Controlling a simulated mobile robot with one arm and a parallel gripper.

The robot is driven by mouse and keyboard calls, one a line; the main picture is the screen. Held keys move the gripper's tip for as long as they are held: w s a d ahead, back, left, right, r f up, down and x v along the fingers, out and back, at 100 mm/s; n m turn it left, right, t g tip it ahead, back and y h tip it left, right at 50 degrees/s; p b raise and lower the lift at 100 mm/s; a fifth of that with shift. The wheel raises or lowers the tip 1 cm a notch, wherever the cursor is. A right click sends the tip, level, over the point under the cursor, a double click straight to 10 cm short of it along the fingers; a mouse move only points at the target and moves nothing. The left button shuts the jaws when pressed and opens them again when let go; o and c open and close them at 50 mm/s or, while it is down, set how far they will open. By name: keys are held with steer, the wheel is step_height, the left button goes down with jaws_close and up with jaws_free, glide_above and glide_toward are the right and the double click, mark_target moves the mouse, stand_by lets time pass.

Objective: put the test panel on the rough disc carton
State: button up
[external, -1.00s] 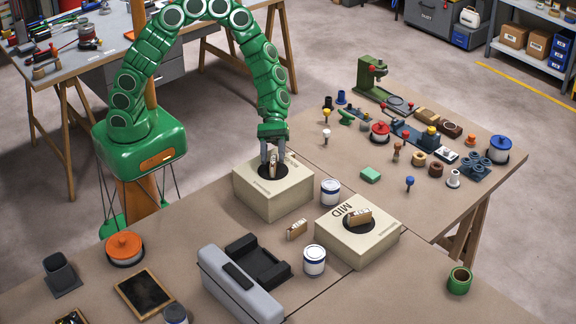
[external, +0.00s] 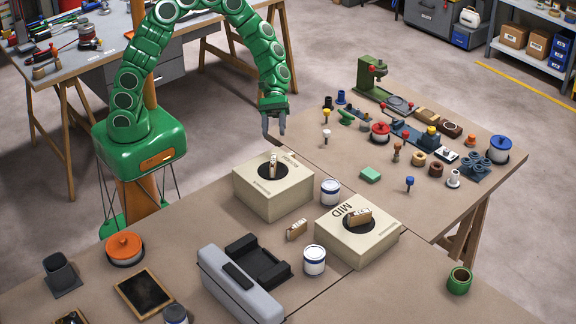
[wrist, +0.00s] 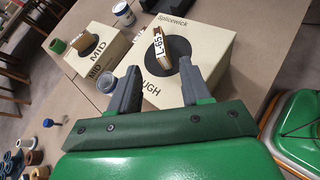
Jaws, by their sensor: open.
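The rough disc carton (external: 268,200) is a cream box with a black disc on top. In the wrist view the carton (wrist: 215,52) shows part of the word "ROUGH". A small tan test panel (external: 273,166) with a white label stands on the black disc. In the wrist view the panel (wrist: 159,50) leans a little and its label seems to read "L-65". My gripper (external: 273,130) is open and empty, above and behind the carton, apart from the panel. In the wrist view my gripper's fingers (wrist: 158,82) are spread, with the panel beyond them.
A second cream carton marked "MID" (external: 345,245) bears a similar tan panel (external: 359,217). Another small panel (external: 296,229) stands on the table between the cartons and a grey case (external: 238,288). White cans (external: 330,192) stand nearby. Many small tools crowd the right table.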

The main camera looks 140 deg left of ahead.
steer(key=shift+v, duration=1.25)
